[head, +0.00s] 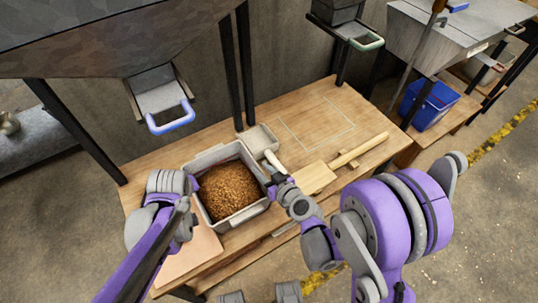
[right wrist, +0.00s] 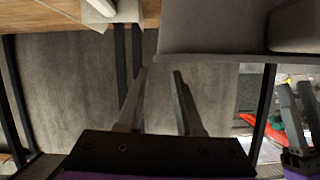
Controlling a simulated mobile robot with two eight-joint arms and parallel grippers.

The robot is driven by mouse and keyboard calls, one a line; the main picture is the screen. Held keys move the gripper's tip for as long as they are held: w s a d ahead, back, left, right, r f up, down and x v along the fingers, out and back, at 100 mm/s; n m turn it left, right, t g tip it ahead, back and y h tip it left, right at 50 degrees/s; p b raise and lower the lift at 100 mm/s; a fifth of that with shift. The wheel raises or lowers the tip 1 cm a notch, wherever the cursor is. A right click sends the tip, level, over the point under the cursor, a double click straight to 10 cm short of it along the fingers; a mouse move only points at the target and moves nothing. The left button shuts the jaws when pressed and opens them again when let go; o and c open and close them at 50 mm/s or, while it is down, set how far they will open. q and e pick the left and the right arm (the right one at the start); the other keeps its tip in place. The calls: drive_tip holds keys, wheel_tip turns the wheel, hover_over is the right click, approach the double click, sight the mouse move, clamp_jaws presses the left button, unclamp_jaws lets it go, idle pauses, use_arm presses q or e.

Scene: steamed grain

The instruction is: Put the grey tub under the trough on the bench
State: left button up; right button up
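The grey tub (head: 262,207) stands on the wooden bench (head: 160,158), filled with brown grain (head: 228,190). The trough (head: 110,40) hangs at upper left, with a grey chute and blue handle (head: 171,117) behind and left of the tub. My right gripper (head: 270,180) is at the tub's right wall; contact is unclear. In the right wrist view its fingers (right wrist: 160,72) are apart with nothing seen between them, just below a grey surface (right wrist: 215,30), probably the tub. My left gripper (head: 193,184) is by the tub's left wall; its fingers look apart in the right wrist view (right wrist: 295,95).
A wooden paddle (head: 318,177) lies to the right. A pale outlined square (head: 318,122) on the bench is bare. A green-handled chute (head: 366,42) hangs behind it. A blue bin (head: 430,103) stands farther right.

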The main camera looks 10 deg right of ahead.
wheel_tip(320, 180, up, 8)
idle(0.5)
